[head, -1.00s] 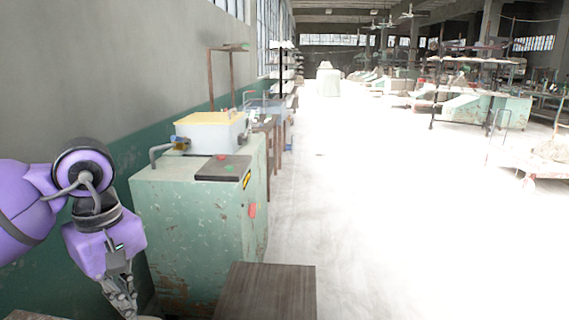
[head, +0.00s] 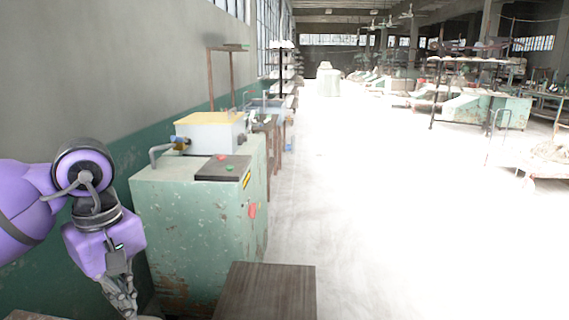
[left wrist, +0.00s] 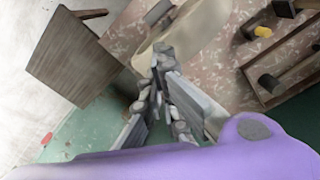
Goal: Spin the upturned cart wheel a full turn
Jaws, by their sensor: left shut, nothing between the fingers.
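In the left wrist view a cream, curved, disc-like thing (left wrist: 200,32), likely the cart wheel, lies partly behind my left gripper (left wrist: 160,52). It runs past the top edge, so its full shape is cut off. My left gripper is shut and empty, with its fingertips over the disc's edge. I cannot tell whether they touch it. In the head view my left gripper (head: 122,298) points down at the bottom left, beside the green cabinet. Only a pale sliver shows below its fingertips there. My right gripper is not in view.
A green cabinet (head: 190,215) with a button panel stands right of my left gripper. A dark wooden top (head: 265,292) is in front of it. A wooden frame (left wrist: 290,60) with dark parts lies at the right of the wrist view.

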